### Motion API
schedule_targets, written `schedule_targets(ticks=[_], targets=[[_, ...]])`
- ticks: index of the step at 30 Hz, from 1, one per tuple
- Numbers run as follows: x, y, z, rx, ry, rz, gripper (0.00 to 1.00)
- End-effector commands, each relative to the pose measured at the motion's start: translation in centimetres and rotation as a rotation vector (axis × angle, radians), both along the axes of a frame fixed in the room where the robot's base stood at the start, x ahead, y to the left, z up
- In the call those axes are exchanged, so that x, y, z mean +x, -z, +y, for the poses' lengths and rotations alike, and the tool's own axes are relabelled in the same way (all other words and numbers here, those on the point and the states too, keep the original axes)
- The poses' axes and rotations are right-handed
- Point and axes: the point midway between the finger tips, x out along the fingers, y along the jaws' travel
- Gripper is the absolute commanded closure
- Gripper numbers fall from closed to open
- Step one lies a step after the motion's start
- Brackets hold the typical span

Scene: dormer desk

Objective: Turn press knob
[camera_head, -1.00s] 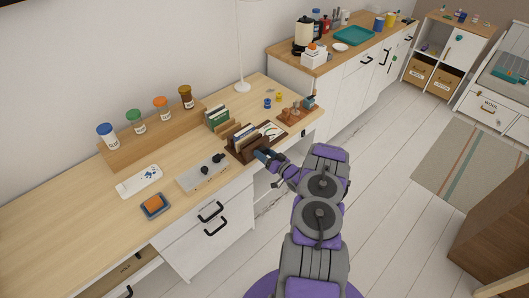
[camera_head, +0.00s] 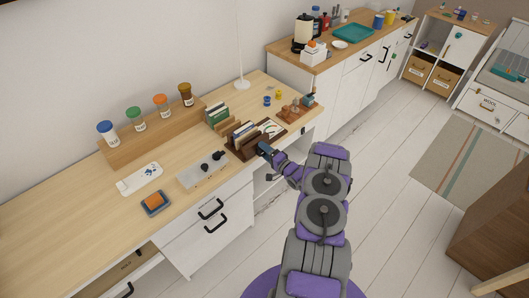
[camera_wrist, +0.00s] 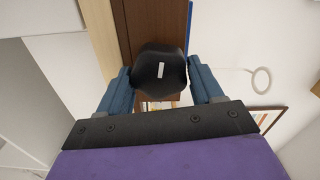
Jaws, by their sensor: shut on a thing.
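A black round knob (camera_wrist: 160,75) with a short white mark sits between the two blue fingers of my gripper (camera_wrist: 160,88) in the wrist view. My gripper is shut on the knob. Behind it is a dark brown wooden body (camera_wrist: 155,22). In the head view my gripper (camera_head: 264,150) is at the front edge of the desk, at the dark brown wooden press (camera_head: 240,154). The knob is hidden there by my gripper.
A grey panel with black knobs (camera_head: 203,170) lies left of the press, near a sponge in a blue tray (camera_head: 155,203). A wooden riser (camera_head: 152,143) holds several jars behind. A card holder (camera_head: 216,117) stands behind the press. Drawers (camera_head: 213,220) are below.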

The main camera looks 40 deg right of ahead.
Motion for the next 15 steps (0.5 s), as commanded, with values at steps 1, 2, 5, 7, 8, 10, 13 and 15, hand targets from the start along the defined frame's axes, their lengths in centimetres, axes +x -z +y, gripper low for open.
schedule_targets(ticks=[1, 2, 5, 7, 8, 10, 13, 15], targets=[[-0.11, -0.04, -0.58, 0.041, 0.013, 0.001, 0.65], [-0.12, 0.00, -0.60, 0.070, 0.013, 0.004, 0.65], [-0.14, 0.08, -0.63, 0.165, 0.014, 0.011, 0.65], [-0.15, 0.14, -0.66, 0.231, 0.015, 0.016, 0.65], [-0.16, 0.17, -0.68, 0.259, 0.015, 0.019, 0.65], [-0.16, 0.23, -0.68, 0.326, 0.015, 0.024, 0.65], [-0.16, 0.33, -0.67, 0.421, 0.015, 0.031, 0.65], [-0.15, 0.39, -0.64, 0.488, 0.015, 0.036, 0.65]])
